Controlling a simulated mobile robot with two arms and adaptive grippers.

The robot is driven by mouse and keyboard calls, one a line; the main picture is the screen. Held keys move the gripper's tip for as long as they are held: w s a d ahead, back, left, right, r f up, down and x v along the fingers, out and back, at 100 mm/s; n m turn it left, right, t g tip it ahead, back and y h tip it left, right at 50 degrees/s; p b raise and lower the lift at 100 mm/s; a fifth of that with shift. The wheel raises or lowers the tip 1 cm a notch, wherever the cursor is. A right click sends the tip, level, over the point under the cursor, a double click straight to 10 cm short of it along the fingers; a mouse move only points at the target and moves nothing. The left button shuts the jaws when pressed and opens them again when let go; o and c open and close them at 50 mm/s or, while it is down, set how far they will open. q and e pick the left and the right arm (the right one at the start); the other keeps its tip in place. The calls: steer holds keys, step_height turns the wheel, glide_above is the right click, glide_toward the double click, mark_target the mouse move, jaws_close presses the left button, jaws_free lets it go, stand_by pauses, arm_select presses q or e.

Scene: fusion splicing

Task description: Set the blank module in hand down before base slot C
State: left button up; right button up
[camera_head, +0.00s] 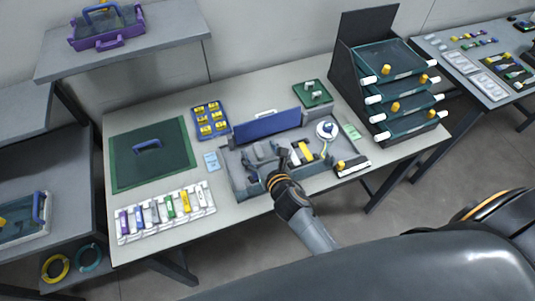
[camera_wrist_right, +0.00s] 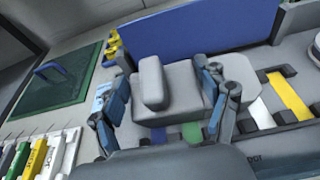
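The blank module (camera_wrist_right: 180,97) is a light grey block with an upright grip tab on top. In the right wrist view it sits between the two blue-padded fingers of my right gripper (camera_wrist_right: 164,86), which are shut on its sides. In the head view my right gripper (camera_head: 281,172) is over the middle of the grey base (camera_head: 239,182), and the module is hard to tell from the base. The base has coloured strips, with blue, green, white and yellow ones showing in the wrist view. The module and fingers hide part of the slots; I cannot read which is C. My left gripper is out of view.
A blue panel (camera_head: 267,124) stands along the back of the base. A rack of coloured modules (camera_head: 167,212) and a green mat (camera_head: 150,168) lie to the left. A blue tray of yellow parts (camera_head: 210,120) is behind. A dark shelf unit (camera_head: 365,35) stands at right.

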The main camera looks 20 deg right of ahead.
mark_target(260, 147)
steer(key=shift+s+f, duration=0.1)
steer(key=c, duration=0.3)
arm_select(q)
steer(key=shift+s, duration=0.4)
arm_select(e)
steer(key=shift+c, duration=0.2)
steer(key=shift+r, duration=0.45)
step_height(260, 147, up, 3)
steer(key=shift+f, duration=0.2)
steer(key=s+a+r+b, duration=0.1)
steer(key=s+a+r, duration=0.6)
steer(key=s+r, duration=0.4)
arm_select(q)
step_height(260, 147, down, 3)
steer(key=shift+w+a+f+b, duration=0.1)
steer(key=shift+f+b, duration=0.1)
steer(key=shift+b, duration=1)
arm_select(e)
steer(key=w+d+r, duration=0.4)
steer(key=d+r, duration=0.1)
steer(key=d, duration=0.5)
steer(key=shift+d+r+h, duration=0.2)
steer(key=shift+d+h, duration=0.1)
steer(key=shift+d, duration=0.1)
